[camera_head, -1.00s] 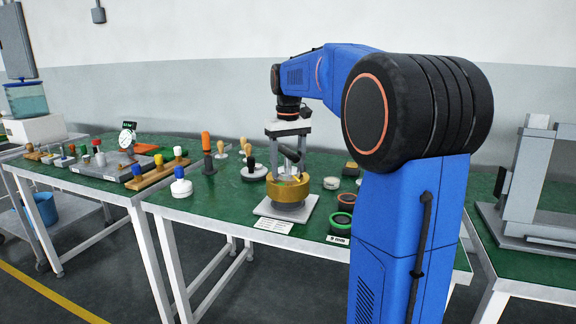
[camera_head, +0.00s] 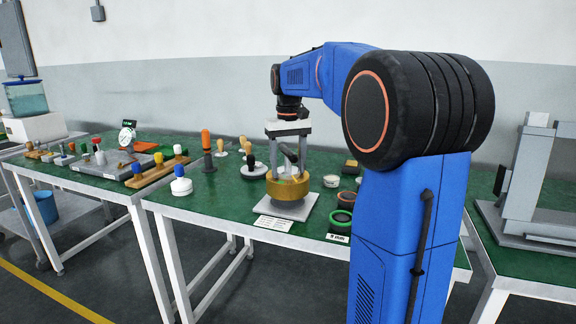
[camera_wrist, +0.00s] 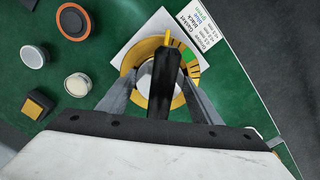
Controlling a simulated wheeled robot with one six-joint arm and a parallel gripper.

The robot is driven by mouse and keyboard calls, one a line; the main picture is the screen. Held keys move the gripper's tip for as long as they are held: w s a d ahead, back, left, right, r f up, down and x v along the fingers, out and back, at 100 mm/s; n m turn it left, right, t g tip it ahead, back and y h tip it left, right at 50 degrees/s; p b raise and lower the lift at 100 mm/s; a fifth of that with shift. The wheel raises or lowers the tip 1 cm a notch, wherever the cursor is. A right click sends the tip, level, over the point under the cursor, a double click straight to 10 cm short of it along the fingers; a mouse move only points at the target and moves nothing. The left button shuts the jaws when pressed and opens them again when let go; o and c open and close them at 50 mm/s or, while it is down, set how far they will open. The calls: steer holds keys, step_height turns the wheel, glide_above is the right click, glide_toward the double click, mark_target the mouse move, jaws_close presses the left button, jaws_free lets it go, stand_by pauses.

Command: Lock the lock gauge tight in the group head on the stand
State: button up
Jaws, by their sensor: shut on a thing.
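The brass group head (camera_head: 287,190) sits on the stand, whose pale square base plate (camera_head: 270,208) lies on the green table. In the wrist view the group head shows as a brass ring (camera_wrist: 129,68) with dark marks and a green patch on its right side. The lock gauge (camera_wrist: 164,82) has a black handle and a yellow pointer, which lies over the ring's far edge near the marks. My gripper (camera_head: 288,170) points down over the group head, shut on the lock gauge. How the gauge seats inside the ring is hidden.
A printed card (camera_wrist: 200,24) lies by the base plate. Orange-black (camera_wrist: 72,20) and white (camera_wrist: 77,84) round pieces and a yellow-black block (camera_wrist: 37,104) lie to one side. Tampers (camera_head: 207,150) and a wooden rack (camera_head: 160,174) stand left. The table's front edge is close.

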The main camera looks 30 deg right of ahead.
steer(key=shift+m, duration=1.2)
steer(key=o, duration=1.6)
steer(key=shift+w+f, duration=0.1)
step_height(320, 180, up, 18)
steer(key=shift+f, duration=0.2)
steer(key=shift+a, duration=0.1)
steer(key=s+a+f+n+t, duration=0.1)
steer(key=s+a+f, duration=0.4)
steer(key=s+f, duration=0.25)
steer(key=s+a+f+n+t, duration=0.2)
steer(key=s+a+f, duration=0.4)
steer(key=s, duration=0.2)
steer(key=s+a+f, duration=0.1)
steer(key=s+f, duration=0.4)
steer(key=f, duration=0.1)
steer(key=s+a+f+n+t, duration=0.1)
steer(key=s+a+f, duration=0.1)
steer(key=s+f, duration=0.2)
steer(key=s+a+f+n, duration=0.1)
steer(key=s+f, duration=0.4)
steer(key=f, duration=0.4)
steer(key=shift+s+a+f+t, duration=0.3)
steer(key=shift+s+f+t, duration=0.05)
steer(key=shift+t, duration=0.05)
